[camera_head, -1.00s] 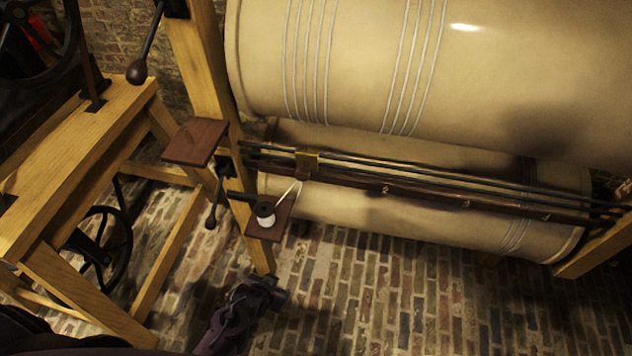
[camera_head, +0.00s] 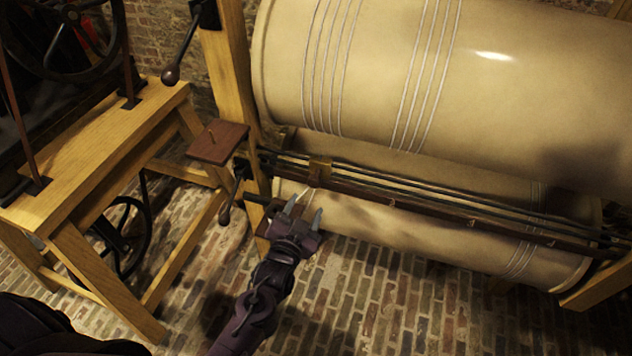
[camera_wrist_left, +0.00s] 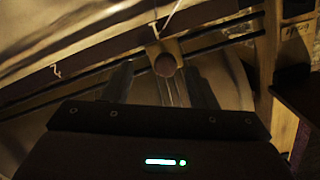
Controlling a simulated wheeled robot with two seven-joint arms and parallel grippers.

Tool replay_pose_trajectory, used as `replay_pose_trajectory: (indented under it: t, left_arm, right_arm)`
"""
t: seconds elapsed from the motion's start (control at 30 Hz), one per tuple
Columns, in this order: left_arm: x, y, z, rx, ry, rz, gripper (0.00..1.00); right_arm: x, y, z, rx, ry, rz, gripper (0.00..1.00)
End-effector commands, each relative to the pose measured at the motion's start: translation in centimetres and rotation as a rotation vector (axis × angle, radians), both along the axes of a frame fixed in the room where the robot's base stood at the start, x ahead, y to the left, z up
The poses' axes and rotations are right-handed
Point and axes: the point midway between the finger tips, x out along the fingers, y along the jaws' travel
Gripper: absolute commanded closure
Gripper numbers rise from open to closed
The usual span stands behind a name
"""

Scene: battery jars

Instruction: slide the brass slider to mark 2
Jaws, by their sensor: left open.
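The brass slider (camera_head: 319,170) sits near the left end of the dark rails (camera_head: 420,203) below the big cream drum. My left gripper (camera_head: 304,210) is open and empty, just below and in front of the slider. In the wrist view its fingers stand either side of the knob, apparently apart from it. My right gripper is out of view.
The large drum (camera_head: 440,70) hangs above the rails and a second roller (camera_head: 400,235) lies behind them. A wooden post (camera_head: 234,80), small brown shelf (camera_head: 218,142) and crank handle (camera_head: 225,214) stand left. Brick floor (camera_head: 370,290) is free in front.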

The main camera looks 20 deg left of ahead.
Motion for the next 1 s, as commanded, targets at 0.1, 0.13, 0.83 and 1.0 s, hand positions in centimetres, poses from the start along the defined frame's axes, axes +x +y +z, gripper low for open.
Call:
replay_pose_trajectory:
  t: [0.1, 0.13, 0.83, 1.0]
  left_arm:
    - [0.4, 0.0, 1.1, 0.031, -0.084, 0.011, 0.48]
    - [0.5, 0.0, 1.2, 0.036, -0.096, 0.013, 0.48]
    - [8.2, 0.1, 1.4, 0.042, -0.110, 0.014, 0.48]
    - [8.3, 0.1, 1.4, 0.041, -0.110, 0.015, 0.48]
  right_arm:
    - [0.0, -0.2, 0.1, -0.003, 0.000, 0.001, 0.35]
    - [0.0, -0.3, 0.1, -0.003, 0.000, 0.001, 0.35]
    - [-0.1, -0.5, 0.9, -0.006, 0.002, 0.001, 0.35]
    - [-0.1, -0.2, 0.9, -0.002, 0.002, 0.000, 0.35]
